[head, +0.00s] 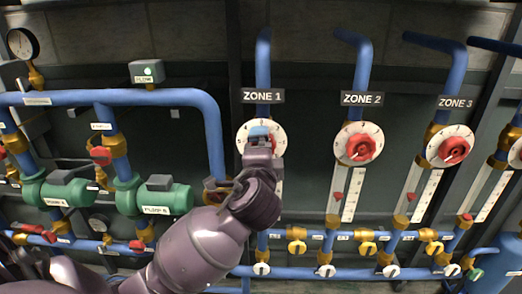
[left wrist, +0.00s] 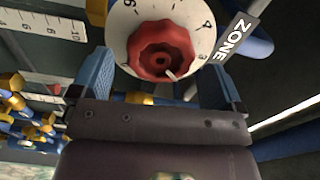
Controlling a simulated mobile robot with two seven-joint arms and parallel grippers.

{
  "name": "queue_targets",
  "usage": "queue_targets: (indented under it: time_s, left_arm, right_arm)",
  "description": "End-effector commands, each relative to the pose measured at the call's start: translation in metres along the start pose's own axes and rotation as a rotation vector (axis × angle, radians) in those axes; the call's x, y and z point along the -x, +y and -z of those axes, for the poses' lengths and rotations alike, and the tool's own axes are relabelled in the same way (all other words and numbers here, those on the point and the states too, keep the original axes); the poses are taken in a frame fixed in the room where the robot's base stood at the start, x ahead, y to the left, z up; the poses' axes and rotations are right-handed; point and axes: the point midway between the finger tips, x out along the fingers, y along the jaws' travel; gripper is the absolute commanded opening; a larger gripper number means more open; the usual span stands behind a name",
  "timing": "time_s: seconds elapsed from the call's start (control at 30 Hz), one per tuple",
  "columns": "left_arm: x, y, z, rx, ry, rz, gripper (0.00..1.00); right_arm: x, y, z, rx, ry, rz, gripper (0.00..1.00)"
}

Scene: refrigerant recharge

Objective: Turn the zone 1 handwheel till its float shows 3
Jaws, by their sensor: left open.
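The zone 1 dial (head: 274,131) is a white numbered disc under the ZONE 1 label (head: 263,96). My left gripper (head: 259,134) is in front of it and hides its handwheel in the head view. In the left wrist view the red handwheel (left wrist: 161,54) shows at the dial's centre, with a pale pointer at its lower right. My left gripper (left wrist: 160,64) is open, one blue finger on each side of the wheel, with gaps visible on both sides. The zone 1 tube is mostly behind my arm in the head view, and its float cannot be made out.
The zone 2 handwheel (head: 362,148) and zone 3 handwheel (head: 453,151) are to the right, with float tubes below. Blue pipes and brass valves run along the bottom. Green pumps (head: 161,196) and a vertical blue pipe (head: 213,135) stand to the left.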

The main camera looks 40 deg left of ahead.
Motion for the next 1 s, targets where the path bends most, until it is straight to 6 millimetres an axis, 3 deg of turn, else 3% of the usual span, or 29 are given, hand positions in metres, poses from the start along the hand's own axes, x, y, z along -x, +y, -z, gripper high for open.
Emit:
queue_targets:
  time_s: [0.6,1.0]
  left_arm:
    - [0.059,-0.001,0.000,0.001,0.001,-0.002,0.94]
    - [0.064,-0.001,0.000,0.001,0.000,-0.001,0.94]
  right_arm:
    - [0.012,0.002,0.015,-0.001,0.000,-0.002,0.00]
    - [0.012,0.002,0.016,-0.001,0.001,-0.002,0.00]
